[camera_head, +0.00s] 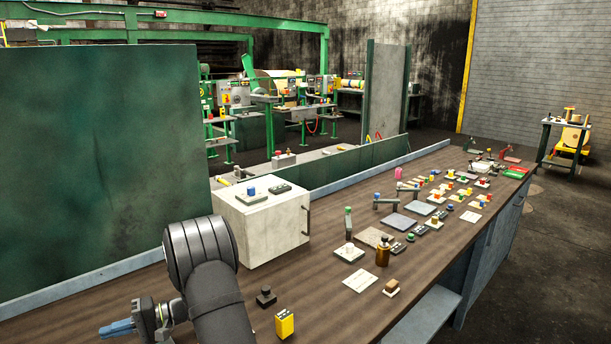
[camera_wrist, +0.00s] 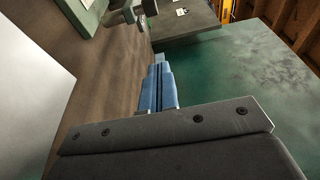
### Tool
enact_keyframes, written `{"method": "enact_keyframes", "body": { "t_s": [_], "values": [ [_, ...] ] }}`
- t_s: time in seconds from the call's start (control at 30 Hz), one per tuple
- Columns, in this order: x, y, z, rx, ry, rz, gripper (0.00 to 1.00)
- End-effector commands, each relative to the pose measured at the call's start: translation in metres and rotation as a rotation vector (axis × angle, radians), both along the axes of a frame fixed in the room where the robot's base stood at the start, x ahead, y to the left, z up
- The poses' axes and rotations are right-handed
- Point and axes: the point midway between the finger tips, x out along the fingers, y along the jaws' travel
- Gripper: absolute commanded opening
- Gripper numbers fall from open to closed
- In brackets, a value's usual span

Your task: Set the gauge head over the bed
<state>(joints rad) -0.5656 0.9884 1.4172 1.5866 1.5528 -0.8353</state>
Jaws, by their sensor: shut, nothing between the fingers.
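My gripper (camera_head: 118,328) is at the lower left in the head view, left of the white cabinet and far from the small devices on the bench. Its blue fingers (camera_wrist: 157,85) are closed together and empty in the wrist view. I cannot tell for certain which part is the gauge head. Candidates are a dark arm with a blue knob (camera_head: 386,201) beside flat grey pads (camera_head: 398,221) in the head view. In the wrist view, a dark arm-like part (camera_wrist: 128,14) stands by a pale-edged green plate (camera_wrist: 78,14), beyond the fingertips.
The white cabinet (camera_head: 262,232) stands close to my arm, with small buttoned boxes on top. A tall green panel (camera_head: 90,160) rises behind. A yellow block (camera_head: 285,323), a black knob (camera_head: 266,296) and a brown bottle (camera_head: 383,252) stand on the wooden bench (camera_head: 325,310).

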Motion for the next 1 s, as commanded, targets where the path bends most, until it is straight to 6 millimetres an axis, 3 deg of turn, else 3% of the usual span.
{"method": "enact_keyframes", "body": {
  "t_s": [0.07,0.2,0.3,0.43,0.57,0.8,1.0],
  "values": [
    [0.0,0.0,0.0,0.0,0.0,0.0,0.02],
    [0.0,0.0,0.0,0.0,0.0,0.0,0.29],
    [0.0,0.0,0.0,0.0,0.0,0.0,0.45],
    [-0.002,0.001,0.001,0.002,-0.014,0.012,0.45],
    [-0.018,0.009,0.011,0.017,-0.135,0.112,0.45],
    [-0.071,0.024,0.042,0.11,-0.637,0.549,0.45],
    [-0.092,0.028,0.069,0.17,-1.004,0.903,0.45]
  ]
}}
